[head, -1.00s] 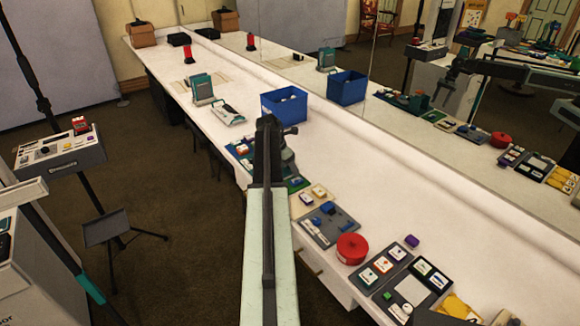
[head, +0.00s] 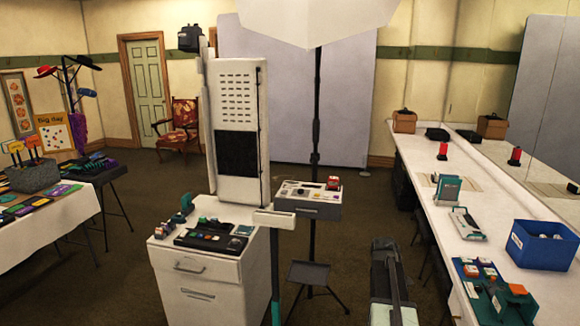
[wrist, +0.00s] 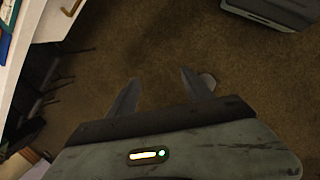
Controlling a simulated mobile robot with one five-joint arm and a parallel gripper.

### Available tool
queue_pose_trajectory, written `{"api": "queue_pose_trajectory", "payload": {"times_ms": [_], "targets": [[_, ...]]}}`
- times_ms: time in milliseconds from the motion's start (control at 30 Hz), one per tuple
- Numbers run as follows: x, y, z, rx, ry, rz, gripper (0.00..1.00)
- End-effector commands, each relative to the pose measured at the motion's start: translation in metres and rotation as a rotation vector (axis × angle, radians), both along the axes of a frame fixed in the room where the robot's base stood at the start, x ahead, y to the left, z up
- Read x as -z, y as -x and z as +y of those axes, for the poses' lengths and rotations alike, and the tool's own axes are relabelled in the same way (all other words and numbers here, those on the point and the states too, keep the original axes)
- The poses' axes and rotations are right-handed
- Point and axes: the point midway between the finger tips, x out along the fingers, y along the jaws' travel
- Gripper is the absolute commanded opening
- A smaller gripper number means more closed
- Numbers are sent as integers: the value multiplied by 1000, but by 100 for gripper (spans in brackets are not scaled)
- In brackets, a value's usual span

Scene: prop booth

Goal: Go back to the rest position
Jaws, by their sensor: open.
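My gripper (wrist: 160,88) is open in the wrist view, with its two fingers apart and nothing between them. Brown carpet (wrist: 125,60) lies below it. In the head view my arm reaches forward at the lower right, beside the long white counter (head: 445,228). The fingers cannot be made out there.
The counter bears a blue bin (head: 540,246) and a teal tray (head: 496,294) with small items. A white drawer cabinet (head: 205,285) and a control box on a stand (head: 308,207) are left of my arm. A white-clothed table (head: 60,232) stands far left.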

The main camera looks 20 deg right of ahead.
Motion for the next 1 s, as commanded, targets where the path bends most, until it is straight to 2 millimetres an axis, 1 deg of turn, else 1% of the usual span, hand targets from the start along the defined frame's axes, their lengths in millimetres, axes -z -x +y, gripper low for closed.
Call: {"api": "queue_pose_trajectory", "payload": {"times_ms": [33, 67, 100, 167, 200, 267, 300, 400, 433, 500, 600, 667, 867, 900, 933, 967, 1000], "targets": [[1, -9, 49, 33, -19, -19, 59], [1, -14, 75, 63, -32, -29, 59], [2, -19, 110, 104, -50, -43, 59], [3, -24, 163, 166, -78, -59, 59], [3, -24, 198, 209, -96, -65, 59], [4, -21, 249, 273, -123, -73, 59], [4, -17, 280, 315, -138, -75, 59], [5, -3, 343, 406, -170, -70, 59], [5, 0, 357, 427, -176, -69, 59], [5, 8, 382, 470, -189, -64, 59], [5, 14, 400, 503, -195, -60, 59], [5, 14, 403, 511, -197, -58, 59], [5, 13, 402, 513, -198, -59, 59], [5, 13, 402, 513, -198, -59, 48], [5, 13, 402, 513, -198, -59, 39], [5, 13, 402, 513, -197, -60, 36], [5, 13, 402, 512, -197, -60, 36]]}}
